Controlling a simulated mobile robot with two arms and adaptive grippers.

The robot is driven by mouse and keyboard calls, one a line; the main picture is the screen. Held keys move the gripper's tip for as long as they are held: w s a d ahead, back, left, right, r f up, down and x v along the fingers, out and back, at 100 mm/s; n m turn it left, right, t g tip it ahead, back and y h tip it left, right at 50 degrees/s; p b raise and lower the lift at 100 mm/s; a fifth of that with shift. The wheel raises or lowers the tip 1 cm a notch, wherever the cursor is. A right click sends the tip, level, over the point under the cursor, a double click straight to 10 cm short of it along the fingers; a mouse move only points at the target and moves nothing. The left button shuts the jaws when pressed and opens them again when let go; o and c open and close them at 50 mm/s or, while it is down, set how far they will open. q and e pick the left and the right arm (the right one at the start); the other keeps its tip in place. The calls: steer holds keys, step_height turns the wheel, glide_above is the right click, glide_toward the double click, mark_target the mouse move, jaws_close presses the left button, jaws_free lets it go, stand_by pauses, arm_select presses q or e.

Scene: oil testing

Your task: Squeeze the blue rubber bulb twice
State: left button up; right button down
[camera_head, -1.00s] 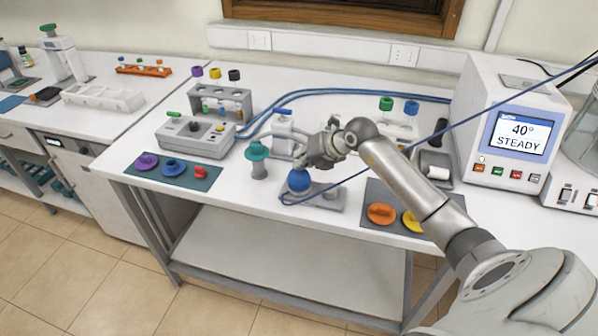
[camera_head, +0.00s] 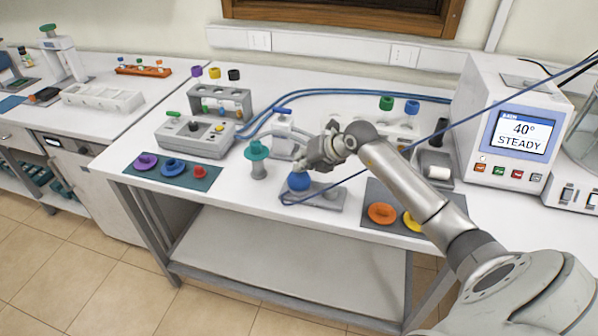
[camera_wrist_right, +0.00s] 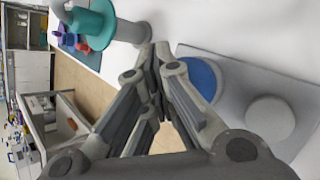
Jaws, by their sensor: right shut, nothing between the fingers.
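The blue rubber bulb (camera_head: 298,181) sits on a grey base plate (camera_head: 325,201) near the front edge of the bench. In the right wrist view the blue bulb (camera_wrist_right: 202,78) is partly hidden behind a finger. My right gripper (camera_head: 302,167) is shut and empty, with its fingertips just above and behind the bulb. In the right wrist view the closed fingertips (camera_wrist_right: 155,50) are beside the bulb; I cannot tell whether they touch it. My left gripper is not in view.
A teal-capped grey piece (camera_head: 258,160) stands left of the bulb. A dark mat with an orange disc (camera_head: 381,213) lies to the right. A white device reading 40° STEADY (camera_head: 515,130) stands at the back right.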

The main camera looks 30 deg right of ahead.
steer(key=shift+s+f, duration=0.1)
steer(key=shift+f, duration=0.35)
stand_by(0.4)
steer(key=shift+r+p, duration=0.75)
steer(key=shift+r, duration=0.65)
step_height(320, 180, up, 5)
steer(key=p, duration=0.3)
